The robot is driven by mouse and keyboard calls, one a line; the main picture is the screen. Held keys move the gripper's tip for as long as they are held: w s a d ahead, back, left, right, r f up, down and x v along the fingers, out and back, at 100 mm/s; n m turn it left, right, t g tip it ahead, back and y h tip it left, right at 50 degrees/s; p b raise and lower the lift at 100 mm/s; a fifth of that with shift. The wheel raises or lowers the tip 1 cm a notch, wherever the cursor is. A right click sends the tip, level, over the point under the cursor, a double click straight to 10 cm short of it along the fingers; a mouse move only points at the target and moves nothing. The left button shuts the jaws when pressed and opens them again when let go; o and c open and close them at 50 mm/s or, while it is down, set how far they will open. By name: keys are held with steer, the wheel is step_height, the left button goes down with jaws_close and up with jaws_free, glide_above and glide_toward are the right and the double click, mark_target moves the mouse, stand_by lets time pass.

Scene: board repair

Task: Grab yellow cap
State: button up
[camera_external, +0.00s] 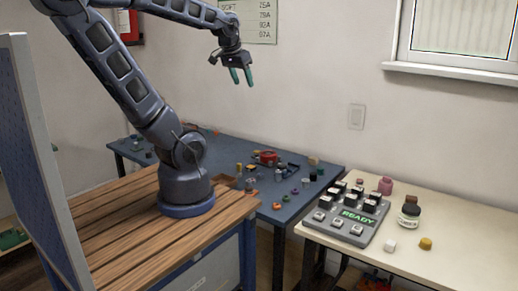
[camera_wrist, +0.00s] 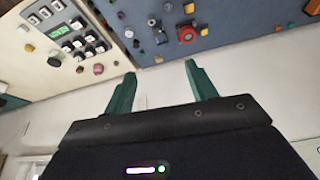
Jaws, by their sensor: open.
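A mustard-yellow cap (camera_external: 425,243) stands on the cream table (camera_external: 470,225) at the right, beside a white cap (camera_external: 390,246). In the wrist view the yellow cap shows small at the left (camera_wrist: 29,47). My gripper (camera_external: 242,76) is open and empty, with green fingers pointing down, high above the blue table and far up and left of the cap. Its two fingers also show apart in the wrist view (camera_wrist: 160,69). Nothing is between them.
A grey keypad device (camera_external: 345,214) reading READY, a dark bottle (camera_external: 409,212) and a pink jar (camera_external: 385,186) share the cream table. The blue table (camera_external: 230,150) holds several small parts, some yellow, and a red item (camera_external: 266,157). The air around my gripper is clear.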

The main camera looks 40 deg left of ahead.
steer(key=w+d+f+m+h, duration=0.1)
steer(key=w+d+f+m, duration=0.15)
steer(key=w+d, duration=0.7)
steer(key=w+d+f+m, duration=0.25)
steer(key=w+d, duration=0.35)
steer(key=d, duration=0.6)
steer(key=m+g+h, duration=0.3)
steer(key=m, duration=0.5)
glide_above(426, 240)
steer(key=s+a, duration=0.2)
steer(key=a, duration=0.2)
step_height(426, 240, down, 30)
steer(key=shift+n, duration=0.3)
steer(key=shift+w+x, duration=0.15)
steer(key=shift+x, duration=2.35)
steer(key=shift+w+x, duration=0.1)
steer(key=shift+x, duration=2.4)
steer(key=c, duration=1.1)
